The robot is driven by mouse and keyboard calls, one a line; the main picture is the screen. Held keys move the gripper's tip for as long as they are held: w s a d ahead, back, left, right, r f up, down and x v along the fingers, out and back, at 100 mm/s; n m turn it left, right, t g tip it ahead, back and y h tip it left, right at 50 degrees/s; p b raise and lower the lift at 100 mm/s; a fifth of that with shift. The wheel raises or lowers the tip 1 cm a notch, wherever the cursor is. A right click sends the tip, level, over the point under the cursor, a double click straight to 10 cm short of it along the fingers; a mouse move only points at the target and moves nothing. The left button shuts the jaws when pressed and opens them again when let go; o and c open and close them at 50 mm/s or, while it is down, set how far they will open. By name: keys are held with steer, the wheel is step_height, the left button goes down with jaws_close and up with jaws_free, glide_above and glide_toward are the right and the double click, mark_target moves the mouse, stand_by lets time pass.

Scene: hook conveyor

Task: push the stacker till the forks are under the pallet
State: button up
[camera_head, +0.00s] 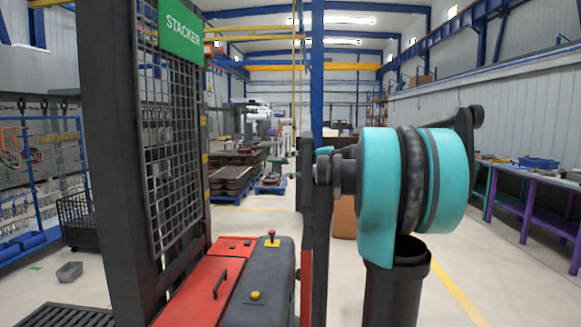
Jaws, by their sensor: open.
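The stacker (210,290) fills the left and lower middle of the view, close to me. It has a black mast with a wire mesh guard (170,140), a green STACKER sign (181,32), a red body and a grey cover (262,283) with a red knob. Its forks do not show. A low blue pallet (270,189) stands farther off beyond the stacker; I cannot tell whether it is the task's pallet. My teal and black arm is at centre right, just right of the stacker. My gripper cannot be made out, so its contact with the stacker cannot be told.
Stacked brown sheets (233,178) stand beyond the stacker. A purple-legged bench (530,205) lines the right wall. Open floor (500,275) with a yellow line lies at right.

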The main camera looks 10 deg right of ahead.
steer(key=v, duration=1.2)
